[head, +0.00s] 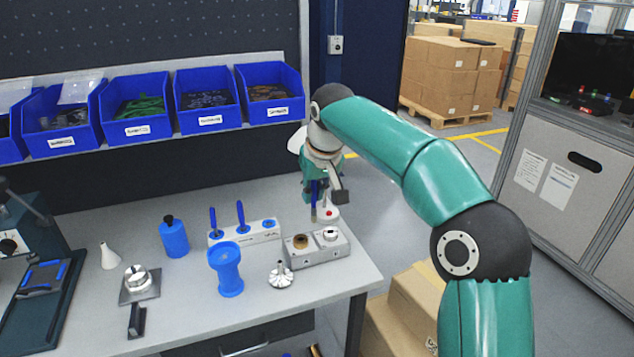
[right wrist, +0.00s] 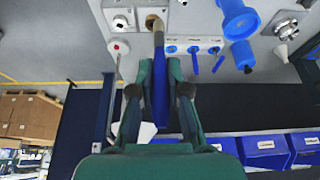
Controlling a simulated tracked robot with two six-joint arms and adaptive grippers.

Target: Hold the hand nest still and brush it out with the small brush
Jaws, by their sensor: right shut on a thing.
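My right gripper (head: 322,196) is shut on the small brush (right wrist: 159,85), a slim tool with a blue handle, over the bench's back right. The brush points down, its lower end near the brass ring (right wrist: 153,22) of a grey two-seat block (head: 318,258); I cannot tell whether they touch. A silver round nest (head: 138,277) on a square plate, which looks like the hand nest, sits at the left of the bench with a black handle-like piece (head: 136,320) in front. No gripper is at it. My left gripper is not in view.
A white rack (head: 262,237) with blue-handled tools, a blue bottle (head: 174,238), a blue cup (head: 227,272), a finned metal part (head: 281,276) and a white cone (head: 108,258) stand on the bench. Blue bins (head: 207,100) line the back. The front of the bench is clear.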

